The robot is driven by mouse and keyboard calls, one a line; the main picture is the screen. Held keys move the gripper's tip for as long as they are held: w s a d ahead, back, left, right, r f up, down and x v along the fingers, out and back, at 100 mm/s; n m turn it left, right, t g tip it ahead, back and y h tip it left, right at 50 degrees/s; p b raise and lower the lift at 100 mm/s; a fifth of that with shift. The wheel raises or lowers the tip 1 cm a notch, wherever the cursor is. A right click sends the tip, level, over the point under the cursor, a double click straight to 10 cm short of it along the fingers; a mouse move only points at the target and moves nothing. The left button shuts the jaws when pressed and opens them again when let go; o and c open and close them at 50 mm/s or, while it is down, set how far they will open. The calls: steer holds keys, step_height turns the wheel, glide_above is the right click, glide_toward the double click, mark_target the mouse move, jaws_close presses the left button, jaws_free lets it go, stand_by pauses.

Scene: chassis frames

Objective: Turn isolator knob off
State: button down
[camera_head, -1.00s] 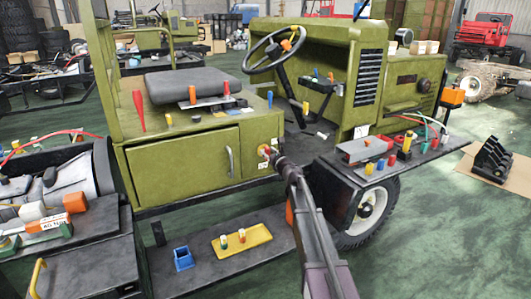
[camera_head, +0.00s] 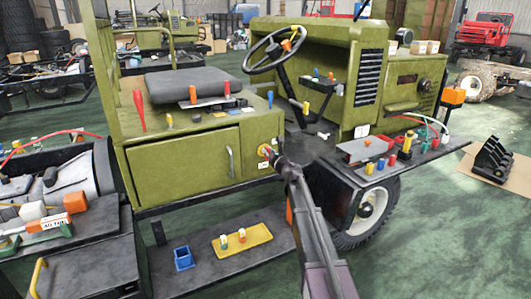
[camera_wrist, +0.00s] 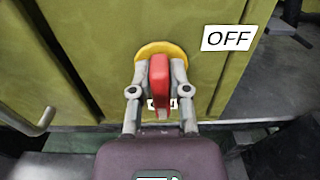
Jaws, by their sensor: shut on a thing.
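The isolator knob (camera_wrist: 159,84) is red, on a yellow round plate (camera_wrist: 150,48) fixed to the green panel. In the wrist view the red handle stands upright in the picture between the two fingers. My gripper (camera_wrist: 160,72) is shut on it, one finger on each side. A white OFF label (camera_wrist: 229,38) sits on the panel to the right of the knob. A second small label below the knob is mostly hidden. In the head view my gripper (camera_head: 270,157) reaches the panel at the yellow plate (camera_head: 264,150), and the knob is mostly hidden behind it.
A green cabinet door (camera_head: 185,166) with a metal handle (camera_head: 229,160) is left of the knob. A black side shelf (camera_head: 420,155) with tools juts out at right. A lower step (camera_head: 215,265) holds a yellow tray (camera_head: 241,239) and a blue box (camera_head: 182,257).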

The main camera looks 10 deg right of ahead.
steer(key=shift+a+n, duration=0.15)
steer(key=shift+n, duration=0.15)
steer(key=n, duration=0.4)
steer(key=shift+s+a+f, duration=0.1)
steer(key=shift+s+a, duration=0.1)
steer(key=n, duration=0.4)
steer(key=shift+s+a+f+n, duration=0.1)
steer(key=shift+a+f+n, duration=0.05)
steer(key=shift+a+n, duration=0.15)
steer(key=n, duration=0.3)
steer(key=n+b, duration=0.1)
steer(key=shift+a+f+n, duration=0.1)
steer(key=shift+f+n, duration=0.2)
steer(key=shift+s+f+n+b, duration=0.1)
steer(key=shift+f+n+b, duration=0.05)
steer(key=shift+n, duration=0.95)
steer(key=shift+f+n+b, duration=0.1)
steer(key=shift+n+b, duration=0.05)
steer(key=shift+n, duration=0.95)
steer(key=c, duration=0.6)
jaws_free()
